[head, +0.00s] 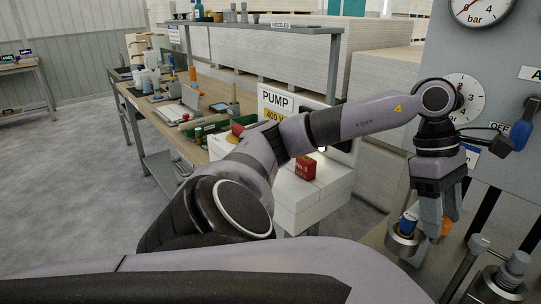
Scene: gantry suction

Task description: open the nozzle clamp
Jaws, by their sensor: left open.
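My left gripper (440,232) points down at the right of the head view. Its fingers are apart, with no object clearly held. A metal cup-like fitting with a blue top (407,228) stands just left of the fingers. An orange part (446,226) shows behind and between them; I cannot tell whether it touches them. Metal fittings with a grey-capped rod (478,245) and a thick grey cylinder (514,268) stand at the lower right. I cannot tell which of these parts is the nozzle clamp. My right gripper is not in view.
A grey panel (490,60) with dial gauges and a blue-handled valve (521,133) rises behind my left gripper. Open floor (70,170) lies at far left.

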